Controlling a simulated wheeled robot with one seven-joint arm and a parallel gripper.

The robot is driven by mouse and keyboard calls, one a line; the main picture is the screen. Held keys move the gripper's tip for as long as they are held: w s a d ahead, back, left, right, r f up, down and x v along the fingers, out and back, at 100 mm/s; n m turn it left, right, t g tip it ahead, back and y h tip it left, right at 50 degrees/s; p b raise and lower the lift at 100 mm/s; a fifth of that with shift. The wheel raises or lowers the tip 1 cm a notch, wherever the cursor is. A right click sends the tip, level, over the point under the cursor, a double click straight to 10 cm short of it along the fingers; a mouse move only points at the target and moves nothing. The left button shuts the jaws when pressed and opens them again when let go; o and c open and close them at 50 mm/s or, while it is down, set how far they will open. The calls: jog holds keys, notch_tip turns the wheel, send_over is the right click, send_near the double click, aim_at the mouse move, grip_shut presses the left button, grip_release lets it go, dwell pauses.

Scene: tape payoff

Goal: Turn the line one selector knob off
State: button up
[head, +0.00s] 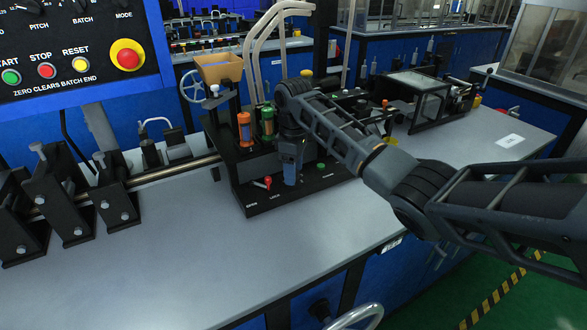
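My arm reaches in from the right and bends down over a black machine base (262,203) on the grey bench. My gripper (291,182) points down at the front of this base, close to its top. Its fingers are too small and dark to tell whether they are open or shut, or whether they touch anything. Small labels on the base are hard to read. I cannot pick out the line one selector knob; the gripper may hide it.
A control panel (75,45) with STOP, RESET and a red emergency button (127,56) stands at the upper left. Black roller stands (115,200) and a metal shaft are left of the base. The bench front (290,245) is clear. A glass-sided box (415,100) stands behind.

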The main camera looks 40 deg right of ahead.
jog(key=shift+r, duration=0.1)
jog(key=shift+r+b, duration=0.45)
jog(key=shift+r, duration=3.35)
